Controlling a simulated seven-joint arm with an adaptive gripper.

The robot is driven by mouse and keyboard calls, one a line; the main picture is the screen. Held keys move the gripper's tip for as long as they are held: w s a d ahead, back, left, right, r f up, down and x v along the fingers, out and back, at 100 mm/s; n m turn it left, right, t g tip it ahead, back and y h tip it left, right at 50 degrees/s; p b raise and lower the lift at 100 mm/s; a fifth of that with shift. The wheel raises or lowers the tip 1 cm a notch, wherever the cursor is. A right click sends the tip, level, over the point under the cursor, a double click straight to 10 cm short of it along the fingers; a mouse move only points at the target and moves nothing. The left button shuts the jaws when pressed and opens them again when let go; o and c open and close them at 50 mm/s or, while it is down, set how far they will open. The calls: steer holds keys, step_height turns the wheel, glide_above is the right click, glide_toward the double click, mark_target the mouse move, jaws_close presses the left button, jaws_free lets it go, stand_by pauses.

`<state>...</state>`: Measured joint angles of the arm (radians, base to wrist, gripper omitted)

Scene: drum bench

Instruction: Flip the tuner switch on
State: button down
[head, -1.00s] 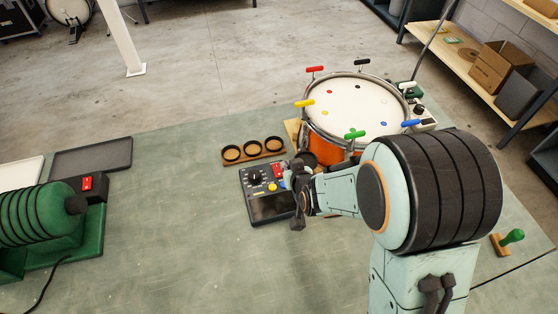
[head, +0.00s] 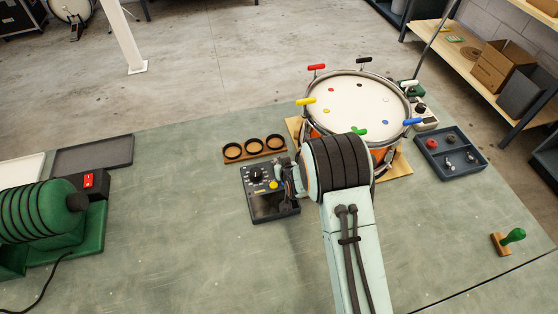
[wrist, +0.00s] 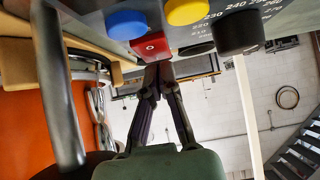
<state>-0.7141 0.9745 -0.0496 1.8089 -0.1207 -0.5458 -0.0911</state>
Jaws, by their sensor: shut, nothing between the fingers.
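The tuner (head: 262,208) is a dark box with a black knob, a yellow button and a screen, lying on the bench left of the drum. In the wrist view its red switch (wrist: 150,44) sits between a blue button (wrist: 127,24) and a black knob (wrist: 238,32). My gripper (wrist: 158,70) is shut and empty, its fingertips right at the red switch; I cannot tell whether they touch it. In the head view my gripper (head: 284,178) is at the tuner's right side, and the red switch is not clearly visible. Whether the switch is on cannot be told.
The drum (head: 358,105) with coloured T-handles stands just behind my arm. A wooden holder with three rings (head: 254,150) lies behind the tuner. A grey tray (head: 455,165) with small parts is at right. A green machine (head: 90,245) is at left.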

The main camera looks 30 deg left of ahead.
steer(key=shift+w+a+f, duration=0.1)
steer(key=shift+w+f, duration=0.05)
steer(key=shift+f, duration=0.3)
steer(key=shift+r, duration=0.1)
steer(key=shift+s+d, duration=0.55)
steer(key=shift+s, duration=0.05)
